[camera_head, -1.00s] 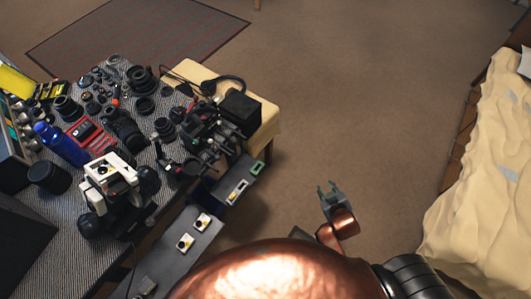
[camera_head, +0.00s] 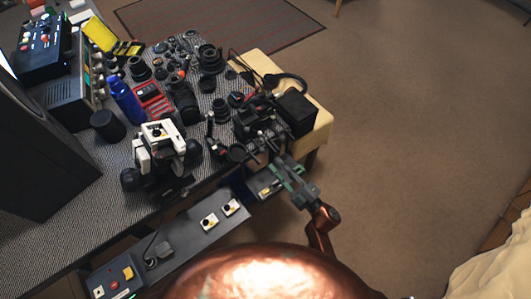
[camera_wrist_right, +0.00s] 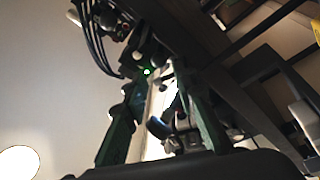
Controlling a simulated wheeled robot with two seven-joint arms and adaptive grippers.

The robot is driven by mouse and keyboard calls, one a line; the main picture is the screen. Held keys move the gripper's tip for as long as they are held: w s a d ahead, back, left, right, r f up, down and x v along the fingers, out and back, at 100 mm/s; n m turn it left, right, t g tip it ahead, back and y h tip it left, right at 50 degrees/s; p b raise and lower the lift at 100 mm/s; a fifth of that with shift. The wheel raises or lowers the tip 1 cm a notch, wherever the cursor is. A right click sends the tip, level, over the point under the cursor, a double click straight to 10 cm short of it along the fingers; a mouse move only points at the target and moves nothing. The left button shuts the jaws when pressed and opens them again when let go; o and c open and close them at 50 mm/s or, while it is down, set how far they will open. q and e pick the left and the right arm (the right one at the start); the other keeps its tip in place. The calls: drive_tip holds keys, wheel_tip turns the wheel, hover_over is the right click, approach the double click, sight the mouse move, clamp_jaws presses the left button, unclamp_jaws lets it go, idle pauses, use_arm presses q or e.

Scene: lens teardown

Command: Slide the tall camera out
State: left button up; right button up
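I cannot tell for sure which thing is the tall camera. A white and black camera-like device (camera_head: 160,145) stands upright on the patterned table in the head view. A cluster of black equipment with thin arms (camera_head: 258,122) stands at the table's right end. My right gripper (camera_head: 288,180) is just in front of that end, low near the table edge, with its green fingers apart. The right wrist view shows the two fingers (camera_wrist_right: 160,90) spread, with dark and metallic parts behind the gap. I see nothing held. My left gripper is out of view.
Lenses (camera_head: 210,58), a blue bottle (camera_head: 126,100) and a red case (camera_head: 152,99) crowd the table. A grey panel with small switches (camera_head: 190,232) runs along its front. A yellow seat (camera_head: 318,122) adjoins the right end. Floor (camera_head: 420,130) at right is clear.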

drive_tip(key=b+x, duration=0.1)
drive_tip(key=x, duration=0.6)
drive_tip(key=shift+c, duration=1)
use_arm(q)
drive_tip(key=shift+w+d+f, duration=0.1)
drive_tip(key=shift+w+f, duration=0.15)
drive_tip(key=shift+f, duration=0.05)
use_arm(e)
clamp_jaws()
